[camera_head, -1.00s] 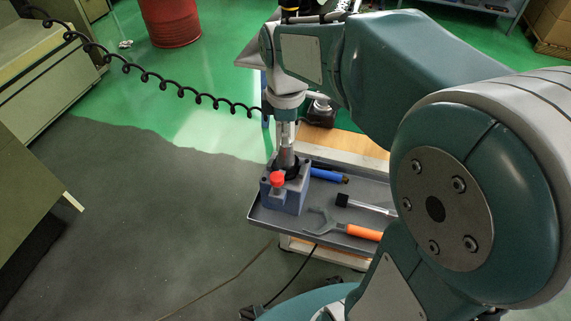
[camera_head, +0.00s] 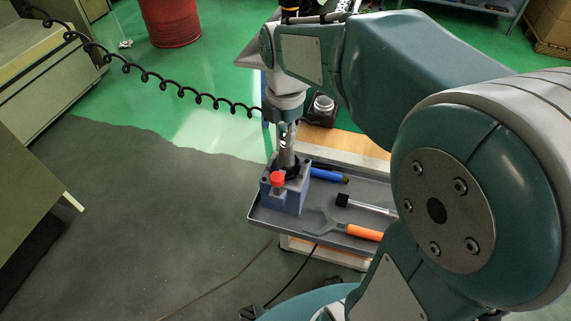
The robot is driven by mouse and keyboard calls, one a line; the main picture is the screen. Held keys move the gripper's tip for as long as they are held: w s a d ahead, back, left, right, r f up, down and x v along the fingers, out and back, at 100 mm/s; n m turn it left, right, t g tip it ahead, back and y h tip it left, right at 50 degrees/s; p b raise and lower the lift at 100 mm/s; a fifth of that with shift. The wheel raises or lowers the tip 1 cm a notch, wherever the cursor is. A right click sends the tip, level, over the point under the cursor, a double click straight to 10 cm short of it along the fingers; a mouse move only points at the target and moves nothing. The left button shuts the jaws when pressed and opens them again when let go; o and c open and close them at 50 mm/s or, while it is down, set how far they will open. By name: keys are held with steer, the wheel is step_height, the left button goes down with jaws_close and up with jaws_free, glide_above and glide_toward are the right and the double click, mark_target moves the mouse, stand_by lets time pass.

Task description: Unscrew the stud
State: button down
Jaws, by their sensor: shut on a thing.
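A blue-grey block (camera_head: 287,195) sits at the left end of the cart's tray, with a red knob (camera_head: 278,179) on its near side. My gripper (camera_head: 287,145) points straight down over the block, behind the red knob. It is shut on the stud (camera_head: 287,160), a grey upright piece that rises from the top of the block. The stud looks upright. Its lower end and thread are hidden, and the small size hides the exact finger contact.
The grey tray (camera_head: 265,222) also holds a blue-handled tool (camera_head: 328,175), a black-headed hammer-like tool (camera_head: 343,200) and an orange-handled wrench (camera_head: 363,232). A wooden cart top (camera_head: 350,147) lies behind. A coiled black cable (camera_head: 180,90) hangs at left. A red drum (camera_head: 170,20) stands far back.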

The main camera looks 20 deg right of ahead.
steer(key=shift+s+f+n, duration=0.1)
steer(key=shift+n, duration=0.3)
steer(key=n, duration=0.6)
steer(key=c, duration=0.5)
jaws_free()
steer(key=shift+c, duration=0.2)
